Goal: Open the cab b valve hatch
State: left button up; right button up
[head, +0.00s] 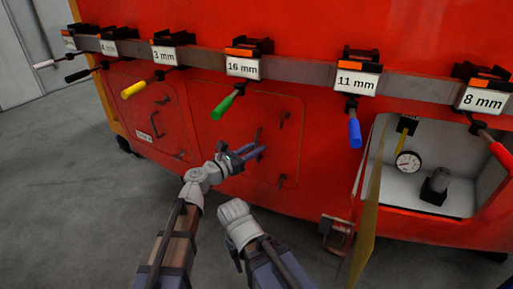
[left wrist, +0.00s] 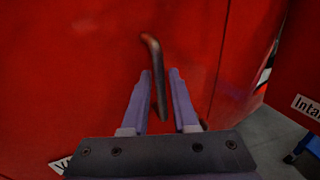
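A closed red hatch (head: 220,115) is set in the middle of the red train front, with small dark latches (head: 283,116) on its right side. My left gripper (head: 262,151) is in front of this hatch, at its dark handle. In the left wrist view the handle (left wrist: 153,60) is a bent dark bar. The two purple fingers (left wrist: 160,78) stand apart on either side of its lower part, with gaps showing. A white label, partly hidden, starts with "V" (left wrist: 60,165). My right arm shows below, but its fingers cannot be seen.
Right of the hatch is an open compartment (head: 470,160) with a gauge (head: 408,162); its open door (head: 368,215) juts outward. A rail (head: 205,57) with colored-handled tools crosses above. Another closed hatch (head: 150,112) is at left. The grey floor is clear at left.

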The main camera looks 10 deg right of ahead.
pick_arm(q)
jog(key=shift+w+d, duration=0.1)
jog(key=shift+d, duration=0.05)
grip_shut()
dwell(1.4)
